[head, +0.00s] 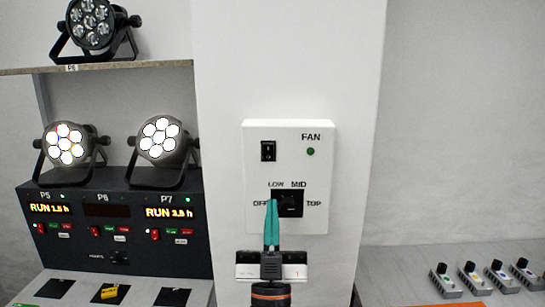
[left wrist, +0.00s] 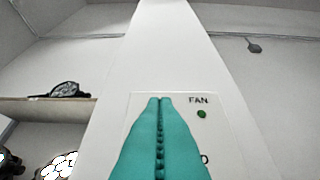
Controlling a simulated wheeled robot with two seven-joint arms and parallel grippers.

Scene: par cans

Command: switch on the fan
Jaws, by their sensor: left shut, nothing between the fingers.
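The white FAN control box (head: 258,219) is fixed on a pillar; it also shows in the left wrist view (left wrist: 180,113). It has a black rocker switch (head: 268,151), a green lamp (head: 310,152) and a black rotary knob (head: 290,204) among the labels OFF, LOW, MID and TOP. My left gripper (head: 271,204) is shut and empty, its teal fingertips in front of the left part of the knob plate. Whether they touch it I cannot tell. In the left wrist view the fingers (left wrist: 160,102) hide the rocker and much of the box. My right gripper is not in view.
At left, a dark panel (head: 105,265) marked P5, P6 and P7 carries two lit par cans (head: 160,138). Another par can (head: 92,25) sits on a shelf (head: 130,67) above. Several small switch units (head: 445,281) stand on the right counter.

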